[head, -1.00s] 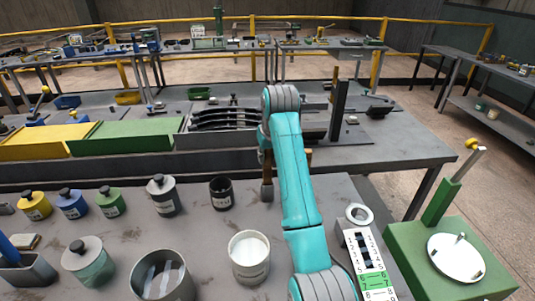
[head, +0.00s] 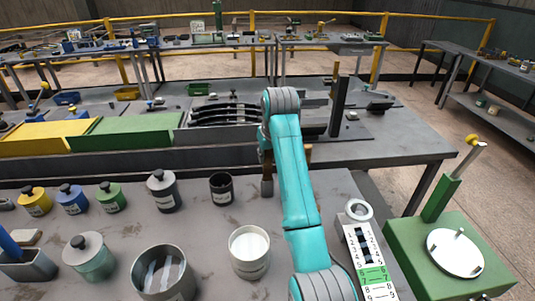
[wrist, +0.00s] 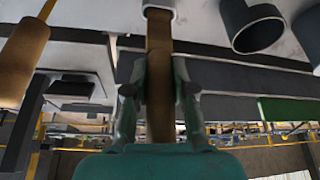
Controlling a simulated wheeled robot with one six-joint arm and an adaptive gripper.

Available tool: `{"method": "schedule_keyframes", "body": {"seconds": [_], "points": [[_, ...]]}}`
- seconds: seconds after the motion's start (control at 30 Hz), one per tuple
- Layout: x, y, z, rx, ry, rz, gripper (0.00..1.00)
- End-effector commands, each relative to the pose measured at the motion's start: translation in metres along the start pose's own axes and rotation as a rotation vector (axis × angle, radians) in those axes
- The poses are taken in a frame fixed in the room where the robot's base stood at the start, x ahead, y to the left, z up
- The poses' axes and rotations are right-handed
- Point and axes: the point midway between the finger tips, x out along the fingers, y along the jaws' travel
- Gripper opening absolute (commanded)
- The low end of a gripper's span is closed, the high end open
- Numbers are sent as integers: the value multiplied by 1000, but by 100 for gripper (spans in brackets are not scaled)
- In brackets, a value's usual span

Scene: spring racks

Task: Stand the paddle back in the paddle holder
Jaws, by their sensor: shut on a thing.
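My gripper (wrist: 160,95) is shut on the brown wooden handle of the paddle (wrist: 160,62), which runs between its two fingers. A pale metal collar shows at the handle's end in the wrist view. In the head view the paddle's grey lower part (head: 267,187) hangs upright left of my arm, over or at the front table's back edge; I cannot tell whether it touches. My arm hides most of the gripper there. A grey box with a blue handle in it (head: 28,272) stands at the lower left; I cannot tell whether it is the paddle holder.
A black pot (head: 221,188) stands left of the paddle, also in the wrist view (wrist: 250,27). A white-filled cup (head: 249,252), a large metal pot (head: 162,275) and lidded jars share the front table. A green stand (head: 450,265) is at right. Another brown handle (wrist: 24,55) is nearby.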

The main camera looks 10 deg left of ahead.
Motion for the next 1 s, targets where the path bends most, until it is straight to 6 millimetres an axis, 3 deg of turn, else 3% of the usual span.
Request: {"method": "schedule_keyframes", "body": {"seconds": [1.0], "points": [[16,0,7,0,-1,0,0]]}}
